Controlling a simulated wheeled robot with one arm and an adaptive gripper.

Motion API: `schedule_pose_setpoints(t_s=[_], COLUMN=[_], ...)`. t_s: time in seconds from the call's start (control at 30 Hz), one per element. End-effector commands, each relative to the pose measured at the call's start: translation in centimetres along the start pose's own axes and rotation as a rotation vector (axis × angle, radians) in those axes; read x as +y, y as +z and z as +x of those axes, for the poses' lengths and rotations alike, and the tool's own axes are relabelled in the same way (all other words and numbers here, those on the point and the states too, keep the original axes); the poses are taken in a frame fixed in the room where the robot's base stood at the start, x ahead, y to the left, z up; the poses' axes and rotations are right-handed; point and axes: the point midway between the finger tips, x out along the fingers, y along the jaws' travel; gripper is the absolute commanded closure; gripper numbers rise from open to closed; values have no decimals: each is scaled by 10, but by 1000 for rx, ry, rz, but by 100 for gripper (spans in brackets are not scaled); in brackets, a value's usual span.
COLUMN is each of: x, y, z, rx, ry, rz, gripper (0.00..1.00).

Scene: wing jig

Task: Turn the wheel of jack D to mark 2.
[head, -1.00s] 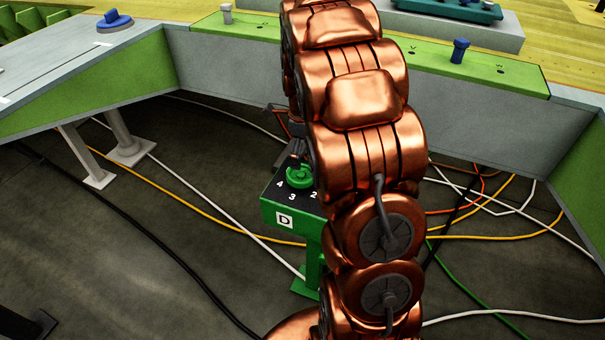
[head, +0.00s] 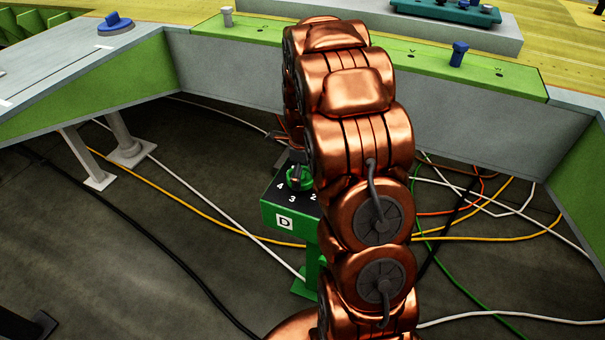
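Jack D is a green stand (head: 284,216) with a white "D" label on its front and a dark top face. The white marks 4, 3 and 2 show along the front of that face; any other mark is hidden. Its green wheel (head: 292,184) sits on top. My gripper (head: 298,175) points down at the wheel, its dark fingers overlapping the wheel in the picture. My copper arm hides the right side of the jack. I cannot tell whether the fingers touch the wheel or are closed, nor which mark the wheel points to.
Several cables (head: 190,205) lie across the dark floor. A grey frame leg (head: 124,142) stands at the left. Floor left of the jack is open apart from cables.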

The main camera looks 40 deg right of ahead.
Motion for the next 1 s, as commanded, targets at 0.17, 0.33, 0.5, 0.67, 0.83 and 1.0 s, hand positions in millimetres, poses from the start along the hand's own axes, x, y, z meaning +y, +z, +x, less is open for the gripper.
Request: schedule_pose_setpoints(t_s=[0.17,0.33,0.5,0.67,0.83,1.0], x=[0,0,0,0,0,-1], y=[0,0,0,0,0,1], z=[0,0,0,0,1,1], rx=[0,0,0,0,-1,-2], ry=[0,1,1,1,1,1], rz=[0,0,-4,-35,-119,-252], gripper=[26,44,47,47,47,47])
